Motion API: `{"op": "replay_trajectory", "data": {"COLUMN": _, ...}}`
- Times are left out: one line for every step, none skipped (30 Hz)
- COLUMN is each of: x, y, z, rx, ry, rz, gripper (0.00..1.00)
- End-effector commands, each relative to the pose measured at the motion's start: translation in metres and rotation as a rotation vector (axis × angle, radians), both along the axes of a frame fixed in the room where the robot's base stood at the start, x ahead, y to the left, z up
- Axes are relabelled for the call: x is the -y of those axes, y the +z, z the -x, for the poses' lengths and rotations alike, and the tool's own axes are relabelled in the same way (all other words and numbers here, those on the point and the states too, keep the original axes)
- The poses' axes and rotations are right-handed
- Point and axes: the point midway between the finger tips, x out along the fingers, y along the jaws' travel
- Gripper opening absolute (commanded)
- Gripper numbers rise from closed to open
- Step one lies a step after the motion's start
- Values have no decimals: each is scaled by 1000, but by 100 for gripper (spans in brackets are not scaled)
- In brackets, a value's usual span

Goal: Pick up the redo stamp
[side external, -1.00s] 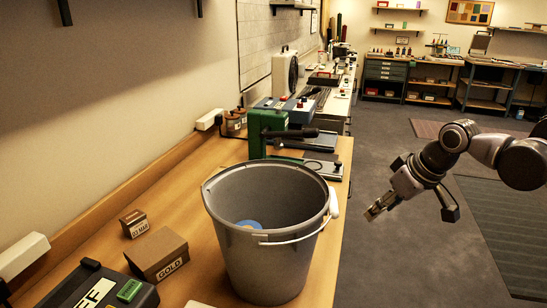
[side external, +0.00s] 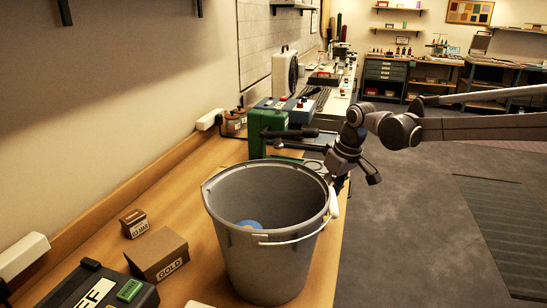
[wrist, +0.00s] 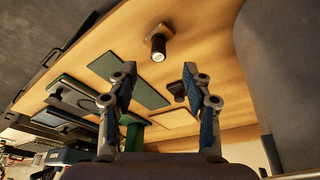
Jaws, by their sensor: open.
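No lettering for the redo stamp can be read in either view. In the wrist view, a small dark upright-looking piece with a pale round end (wrist: 158,43) stands on the wooden table, and a small dark block (wrist: 176,90) lies near the right finger; I cannot tell which, if either, is the stamp. Neither shows in the side external view, where the bucket and arm block that area. My gripper (wrist: 159,72) is open and empty, with both pieces in the gap or just beyond it. In the side external view my gripper (side external: 339,184) hangs behind the bucket's right rim.
A large grey bucket (side external: 268,245) with a blue thing (side external: 249,224) inside stands close; it seems to fill the wrist view's right side (wrist: 282,80). A green press (side external: 268,128), a GOLD box (side external: 158,254), a smaller box (side external: 134,223) and a dark case (side external: 88,288) are on the table.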

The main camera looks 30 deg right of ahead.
Motion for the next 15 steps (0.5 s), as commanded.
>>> {"op": "replay_trajectory", "data": {"x": -1, "y": -7, "z": -3, "rx": 0, "ry": 0, "rz": 0, "gripper": 50}}
{"op": "replay_trajectory", "data": {"x": -1, "y": -11, "z": -4, "rx": 1, "ry": 0, "rz": 0, "gripper": 50}}
{"op": "replay_trajectory", "data": {"x": -1, "y": -16, "z": -5, "rx": 1, "ry": 0, "rz": 0, "gripper": 50}}
{"op": "replay_trajectory", "data": {"x": -1, "y": -18, "z": -6, "rx": 1, "ry": 0, "rz": 1, "gripper": 50}}
{"op": "replay_trajectory", "data": {"x": -1, "y": -20, "z": -6, "rx": 1, "ry": 0, "rz": 1, "gripper": 50}}
{"op": "replay_trajectory", "data": {"x": -1, "y": -23, "z": -7, "rx": 1, "ry": 0, "rz": 1, "gripper": 50}}
{"op": "replay_trajectory", "data": {"x": -1, "y": -24, "z": -7, "rx": 1, "ry": 0, "rz": 1, "gripper": 50}}
{"op": "replay_trajectory", "data": {"x": -1, "y": -25, "z": -7, "rx": 1, "ry": 0, "rz": 1, "gripper": 50}}
{"op": "replay_trajectory", "data": {"x": -1, "y": -27, "z": -8, "rx": 1, "ry": 0, "rz": 1, "gripper": 50}}
{"op": "replay_trajectory", "data": {"x": -1, "y": -29, "z": -9, "rx": 1, "ry": 0, "rz": 1, "gripper": 50}}
{"op": "replay_trajectory", "data": {"x": -1, "y": -32, "z": -11, "rx": 1, "ry": 0, "rz": 1, "gripper": 50}}
{"op": "replay_trajectory", "data": {"x": -1, "y": -36, "z": -12, "rx": 1, "ry": 0, "rz": 1, "gripper": 50}}
{"op": "replay_trajectory", "data": {"x": -2, "y": -40, "z": -14, "rx": 1, "ry": 0, "rz": 1, "gripper": 50}}
{"op": "replay_trajectory", "data": {"x": -2, "y": -44, "z": -16, "rx": 1, "ry": 0, "rz": 1, "gripper": 50}}
{"op": "replay_trajectory", "data": {"x": -2, "y": -49, "z": -19, "rx": 1, "ry": 0, "rz": 1, "gripper": 50}}
